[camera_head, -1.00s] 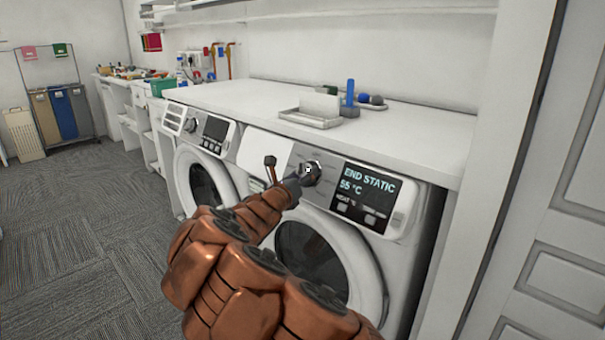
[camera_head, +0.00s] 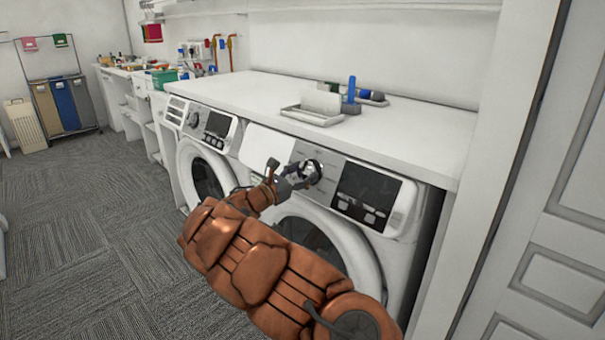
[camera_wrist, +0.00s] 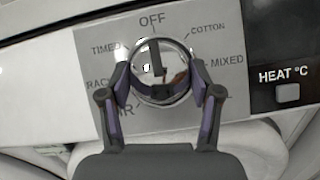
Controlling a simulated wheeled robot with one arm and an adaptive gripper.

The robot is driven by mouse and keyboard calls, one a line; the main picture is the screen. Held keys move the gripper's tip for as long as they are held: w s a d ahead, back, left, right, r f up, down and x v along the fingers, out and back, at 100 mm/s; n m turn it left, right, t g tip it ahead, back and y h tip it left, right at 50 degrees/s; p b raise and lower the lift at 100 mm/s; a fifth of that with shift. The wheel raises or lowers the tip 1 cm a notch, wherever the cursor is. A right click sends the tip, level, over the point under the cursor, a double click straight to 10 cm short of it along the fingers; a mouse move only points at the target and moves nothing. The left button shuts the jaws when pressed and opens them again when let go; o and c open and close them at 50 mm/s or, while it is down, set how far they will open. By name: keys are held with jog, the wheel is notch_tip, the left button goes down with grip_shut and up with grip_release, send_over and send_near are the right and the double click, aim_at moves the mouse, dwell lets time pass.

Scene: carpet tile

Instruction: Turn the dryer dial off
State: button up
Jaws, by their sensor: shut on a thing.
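The dryer (camera_head: 372,252) is the right-hand white front-loader. Its round chrome dial (camera_head: 313,168) sits left of a dark, blank display (camera_head: 367,194). In the wrist view the dial (camera_wrist: 176,58) is ringed by printed labels, with OFF (camera_wrist: 152,20) at the top and COTTON and MIXED to the right. A dark mark on the dial points up towards OFF. My gripper (camera_head: 303,176) is shut on the dial, with one finger on each side of it in the wrist view (camera_wrist: 158,80). The fingers hide part of the lower labels.
A second washer-type machine (camera_head: 205,150) stands to the left. A white counter (camera_head: 240,95) runs above both, with a tray (camera_head: 312,116) and a blue item on it. A white panelled door (camera_head: 545,220) is at the right. Carpet floor is open on the left.

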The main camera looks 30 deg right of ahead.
dwell(0.4)
jog(key=o, duration=1.1)
jog(key=shift+o, duration=0.2)
jog(key=shift+a, duration=0.1)
jog(key=v, duration=1.2)
jog(key=shift+r, duration=0.1)
